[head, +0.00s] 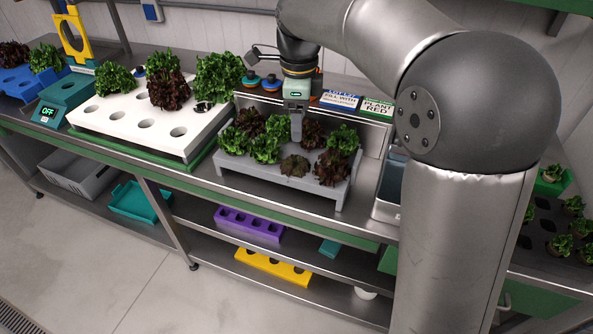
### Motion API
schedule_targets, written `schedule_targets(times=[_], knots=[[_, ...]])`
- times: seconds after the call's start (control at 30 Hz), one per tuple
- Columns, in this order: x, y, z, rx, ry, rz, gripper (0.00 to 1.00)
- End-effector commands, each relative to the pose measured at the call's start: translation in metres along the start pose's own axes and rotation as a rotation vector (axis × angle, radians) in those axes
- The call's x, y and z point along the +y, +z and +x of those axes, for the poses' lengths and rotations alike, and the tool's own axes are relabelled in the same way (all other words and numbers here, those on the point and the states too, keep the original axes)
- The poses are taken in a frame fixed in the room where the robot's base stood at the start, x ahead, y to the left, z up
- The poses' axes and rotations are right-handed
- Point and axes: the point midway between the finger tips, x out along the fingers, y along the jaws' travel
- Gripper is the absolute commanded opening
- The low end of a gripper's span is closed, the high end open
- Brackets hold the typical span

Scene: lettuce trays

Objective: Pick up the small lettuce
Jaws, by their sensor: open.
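A grey tray (232,174) on the metal bench holds several green and dark red lettuces. One dark lettuce (295,166) at its front middle looks smaller than its neighbours. A larger dark red lettuce (332,167) stands to its right and a green lettuce (265,149) to its left. My gripper (297,136) points down over the middle of the grey tray, just behind and above the small dark lettuce in the picture. It is open, with no lettuce seen in it. The fingertips are partly lost among the leaves, so contact cannot be told.
A white tray (130,122) with empty holes and several lettuces stands left. Two signs (340,100) stand behind the grey tray. A dark tray (544,226) with several small green plants is at far right. A metal bin (386,207) sits close to the grey tray's right.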

Motion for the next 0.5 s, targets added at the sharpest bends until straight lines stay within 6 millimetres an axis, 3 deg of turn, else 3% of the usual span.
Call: schedule_targets(times=[0.2,0.5], knots=[[0.000,0.000,0.038,0.001,0.002,-0.001,0.64],[0.002,0.002,0.062,0.000,0.003,-0.002,0.64]])
